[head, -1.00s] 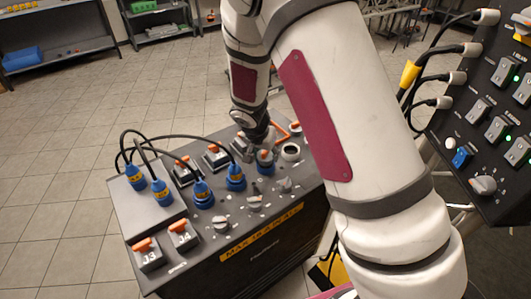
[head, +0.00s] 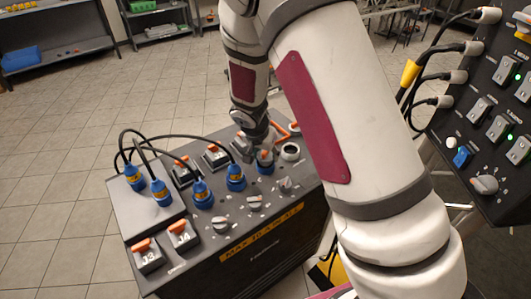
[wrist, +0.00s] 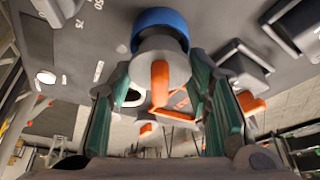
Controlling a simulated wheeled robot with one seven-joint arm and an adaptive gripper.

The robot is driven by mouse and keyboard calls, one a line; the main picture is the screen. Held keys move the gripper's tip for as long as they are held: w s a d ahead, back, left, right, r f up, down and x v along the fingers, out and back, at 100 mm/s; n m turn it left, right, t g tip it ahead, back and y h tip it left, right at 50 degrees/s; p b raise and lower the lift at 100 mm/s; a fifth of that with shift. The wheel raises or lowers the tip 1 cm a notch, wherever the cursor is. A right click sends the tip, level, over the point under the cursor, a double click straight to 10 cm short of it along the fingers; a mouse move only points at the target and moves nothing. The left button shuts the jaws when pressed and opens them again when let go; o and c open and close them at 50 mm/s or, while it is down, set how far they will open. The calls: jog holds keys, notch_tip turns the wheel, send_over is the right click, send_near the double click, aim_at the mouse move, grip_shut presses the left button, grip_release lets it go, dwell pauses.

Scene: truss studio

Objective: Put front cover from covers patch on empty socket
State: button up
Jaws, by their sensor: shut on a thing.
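In the wrist view my gripper (wrist: 165,105) has its teal fingers shut on a grey round cover (wrist: 158,45) with an orange tab. The cover sits against a blue ring (wrist: 160,20); whether it is seated there I cannot tell. In the head view my gripper (head: 264,150) is low over the black box's top, at a blue ringed socket (head: 264,168); the fingers are small there and partly hide the cover. An open socket with a pale rim and dark hole (head: 290,151) lies just right of the gripper.
A second panel with switches and cables (head: 478,140) stands at right. Tiled floor is clear at left.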

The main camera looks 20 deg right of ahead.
jog(key=shift+f, duration=0.35)
jog(key=o, duration=1.6)
jog(key=shift+r, duration=0.1)
jog(key=shift+r+p, duration=2)
jog(key=shift+r, duration=2.45)
